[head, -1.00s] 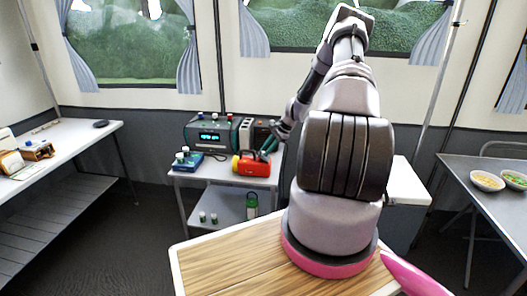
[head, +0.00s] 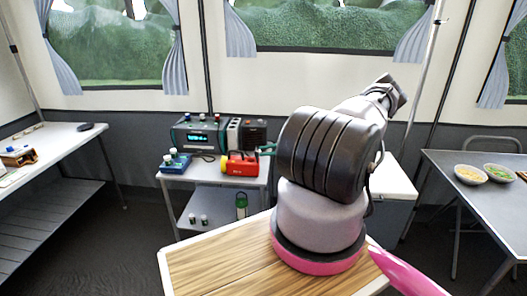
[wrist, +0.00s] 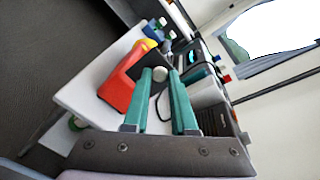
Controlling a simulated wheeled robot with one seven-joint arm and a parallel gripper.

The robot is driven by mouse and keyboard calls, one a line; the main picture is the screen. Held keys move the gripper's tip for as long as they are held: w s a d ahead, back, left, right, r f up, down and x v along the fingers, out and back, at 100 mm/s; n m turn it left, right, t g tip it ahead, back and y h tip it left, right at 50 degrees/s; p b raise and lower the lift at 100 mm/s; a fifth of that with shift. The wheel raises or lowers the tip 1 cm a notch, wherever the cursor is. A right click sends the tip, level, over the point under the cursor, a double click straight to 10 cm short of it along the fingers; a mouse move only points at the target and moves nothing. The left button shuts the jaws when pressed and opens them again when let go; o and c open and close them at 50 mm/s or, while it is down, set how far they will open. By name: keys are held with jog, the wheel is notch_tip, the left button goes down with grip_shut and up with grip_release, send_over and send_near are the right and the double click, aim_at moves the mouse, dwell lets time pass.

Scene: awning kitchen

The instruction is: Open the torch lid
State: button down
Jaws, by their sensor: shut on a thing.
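The torch (head: 243,166) lies on the small grey table, with a red body and a yellow end at the left. In the wrist view its red body (wrist: 118,88) is left of my fingers. My gripper's teal fingers (wrist: 161,74) reach to the torch's dark end. They are shut on a small pale round piece there, which looks like the torch lid (wrist: 160,74). The left finger hides part of the dark end. In the head view only the fingertips (head: 267,150) show at the torch's right end; my arm hides the rest.
A teal and grey device with a display (head: 198,137) stands behind the torch. A blue box with knobs (head: 175,161) is to its left. A dark cable runs beside the fingers in the wrist view. The small table's front edge (head: 215,184) is clear.

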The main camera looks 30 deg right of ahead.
jog(key=shift+s+d+f+y, duration=0.1)
jog(key=shift+f+y, duration=0.05)
jog(key=shift+y, duration=0.25)
jog(key=c, duration=0.7)
grip_release()
jog(key=shift+c, duration=0.2)
jog(key=v, duration=1)
jog(key=shift+s+d, duration=0.3)
jog(key=shift+s, duration=0.05)
